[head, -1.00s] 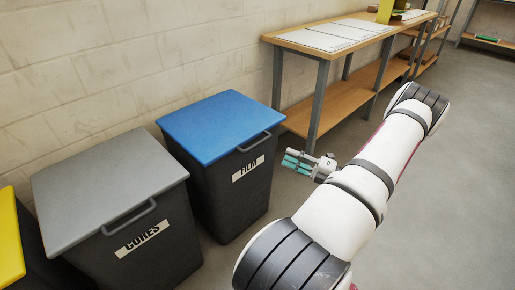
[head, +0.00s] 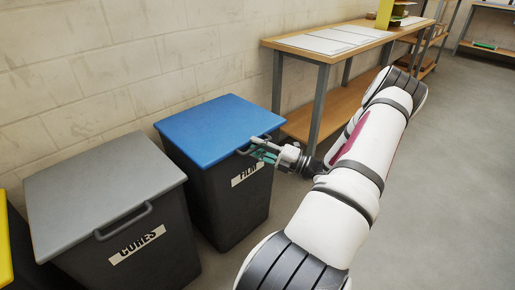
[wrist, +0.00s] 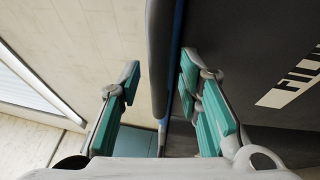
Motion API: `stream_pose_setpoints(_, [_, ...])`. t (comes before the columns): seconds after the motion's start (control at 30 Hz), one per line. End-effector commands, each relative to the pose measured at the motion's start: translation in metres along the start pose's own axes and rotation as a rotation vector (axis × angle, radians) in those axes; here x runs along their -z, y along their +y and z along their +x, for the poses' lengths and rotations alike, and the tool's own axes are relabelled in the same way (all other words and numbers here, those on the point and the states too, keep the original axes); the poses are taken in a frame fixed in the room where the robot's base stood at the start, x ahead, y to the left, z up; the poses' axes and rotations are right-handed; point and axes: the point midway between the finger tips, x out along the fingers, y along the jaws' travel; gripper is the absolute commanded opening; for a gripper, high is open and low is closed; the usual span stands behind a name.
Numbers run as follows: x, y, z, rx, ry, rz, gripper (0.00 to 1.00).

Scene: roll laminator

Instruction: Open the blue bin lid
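The blue lid (head: 215,128) lies flat and shut on the dark bin (head: 215,205) marked FILM. Its grey handle (head: 243,152) sticks out from the front edge, partly hidden by my gripper. My gripper (head: 262,150) is at the handle's right part. In the wrist view, my gripper (wrist: 160,80) is open, with a teal-padded finger on either side of the grey handle bar (wrist: 160,50). Gaps show between the bar and both fingers. The bin's dark front (wrist: 240,50) with its label lies beyond the right finger.
A grey-lidded bin (head: 105,185) marked CORES stands to the left, and a yellow lid (head: 5,250) beyond it. A wooden workbench (head: 290,43) stands behind on the right. A pale block wall (head: 100,60) is behind the bins. The floor at right is clear.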

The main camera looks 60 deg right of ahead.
Motion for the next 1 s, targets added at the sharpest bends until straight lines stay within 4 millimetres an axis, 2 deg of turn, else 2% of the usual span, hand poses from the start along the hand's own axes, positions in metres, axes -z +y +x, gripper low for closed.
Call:
stream_pose_setpoints(0.13, [0.000,0.000,0.000,0.000,0.000,0.000,0.30])
stream_pose_setpoints(0.27, [0.000,0.000,0.000,0.000,0.000,0.000,0.01])
stream_pose_setpoints(0.67, [0.000,0.007,0.001,0.006,0.001,0.001,0.00])
stream_pose_setpoints(1.0, [-0.002,0.043,0.004,0.076,0.002,0.028,0.00])
